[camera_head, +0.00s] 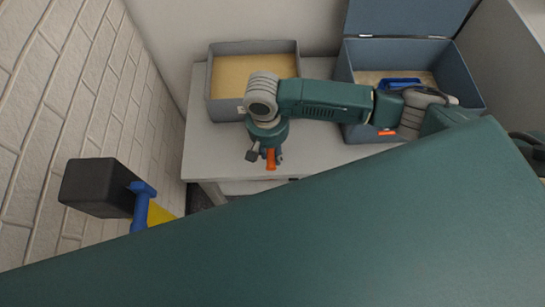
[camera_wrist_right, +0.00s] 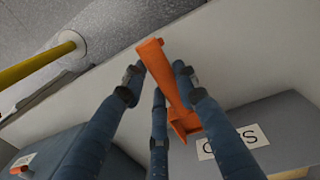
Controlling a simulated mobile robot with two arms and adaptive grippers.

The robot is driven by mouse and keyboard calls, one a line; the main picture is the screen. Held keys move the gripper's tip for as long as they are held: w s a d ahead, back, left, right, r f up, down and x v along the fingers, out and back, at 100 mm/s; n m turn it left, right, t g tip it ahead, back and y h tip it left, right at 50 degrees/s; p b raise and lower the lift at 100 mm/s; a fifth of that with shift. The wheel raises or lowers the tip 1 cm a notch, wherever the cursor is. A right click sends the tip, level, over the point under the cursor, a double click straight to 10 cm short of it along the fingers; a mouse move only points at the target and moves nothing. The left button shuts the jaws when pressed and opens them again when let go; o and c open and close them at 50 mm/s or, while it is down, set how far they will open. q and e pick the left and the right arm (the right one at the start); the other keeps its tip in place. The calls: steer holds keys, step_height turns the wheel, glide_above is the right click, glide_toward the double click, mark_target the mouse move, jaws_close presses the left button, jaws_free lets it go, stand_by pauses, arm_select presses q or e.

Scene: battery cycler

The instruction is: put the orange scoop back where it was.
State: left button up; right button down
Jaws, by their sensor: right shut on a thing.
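The orange scoop (camera_head: 271,160) is held in my right gripper (camera_head: 266,156), above the front part of the pale table (camera_head: 215,160), in front of the left box. In the right wrist view the scoop (camera_wrist_right: 174,82) lies tilted between the blue-grey fingers of the right gripper (camera_wrist_right: 158,75), which are shut on it. One end points past the fingertips and its wider part is nearer the palm. In the head view most of the scoop is hidden by the gripper. My left gripper is not in view.
A grey box (camera_head: 213,80) with tan filling stands at the table's back left. A blue-grey box (camera_head: 467,85), lid open, stands to the right, with a blue item (camera_head: 400,82) inside. A black block (camera_head: 95,188) with blue and yellow parts is by the brick wall.

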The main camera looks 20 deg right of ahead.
steer(key=shift+f, duration=2.15)
steer(key=c, duration=1.3)
jaws_free()
steer(key=shift+f, duration=0.15)
steer(key=shift+c, duration=0.2)
steer(key=r, duration=0.8)
steer(key=a+r, duration=0.1)
steer(key=r, duration=0.3)
steer(key=shift+w+r, duration=0.1)
steer(key=shift+r, duration=0.1)
